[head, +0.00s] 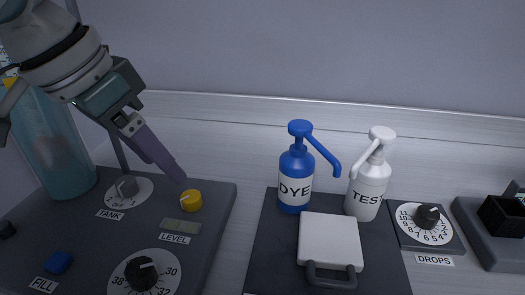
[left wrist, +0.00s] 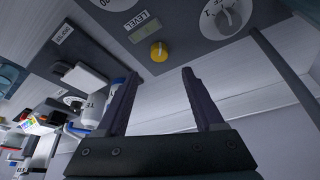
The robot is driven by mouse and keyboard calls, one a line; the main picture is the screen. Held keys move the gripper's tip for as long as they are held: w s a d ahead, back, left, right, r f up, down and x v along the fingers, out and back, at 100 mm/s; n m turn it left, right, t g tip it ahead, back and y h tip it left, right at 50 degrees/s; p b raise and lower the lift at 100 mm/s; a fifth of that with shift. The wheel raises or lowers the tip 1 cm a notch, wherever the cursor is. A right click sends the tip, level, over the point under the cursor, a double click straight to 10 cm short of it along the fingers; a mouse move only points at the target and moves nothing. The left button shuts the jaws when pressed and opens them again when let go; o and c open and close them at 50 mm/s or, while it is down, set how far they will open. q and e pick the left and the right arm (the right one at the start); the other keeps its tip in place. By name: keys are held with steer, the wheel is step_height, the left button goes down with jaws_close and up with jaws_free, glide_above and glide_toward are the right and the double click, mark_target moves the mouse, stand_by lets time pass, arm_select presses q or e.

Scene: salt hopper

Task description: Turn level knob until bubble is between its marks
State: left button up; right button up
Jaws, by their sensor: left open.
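The yellow level knob (head: 191,201) stands on the dark panel, just above the bubble vial (head: 181,226) and its LEVEL label (head: 175,239). The vial is small and greenish; I cannot tell where its bubble sits. My left gripper (head: 178,172) comes down from the upper left, its fingertips a little above and left of the knob in the head view. In the left wrist view the knob (left wrist: 159,51) lies beyond the two spread fingers (left wrist: 160,78), with nothing between them. My right gripper is not in view.
The TANK knob (head: 126,187), the numbered dial (head: 142,273) and a blue FILL button (head: 58,262) share the panel. A clear tank (head: 62,150) stands at the left. DYE (head: 295,180) and TEST (head: 368,185) bottles stand to the right, beside the DROPS dial (head: 427,216).

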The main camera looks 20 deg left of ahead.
mark_target(190, 196)
arm_select(q)
steer(key=b+x, duration=0.1)
steer(key=x, duration=0.7)
steer(key=shift+f, duration=0.25)
jaws_close()
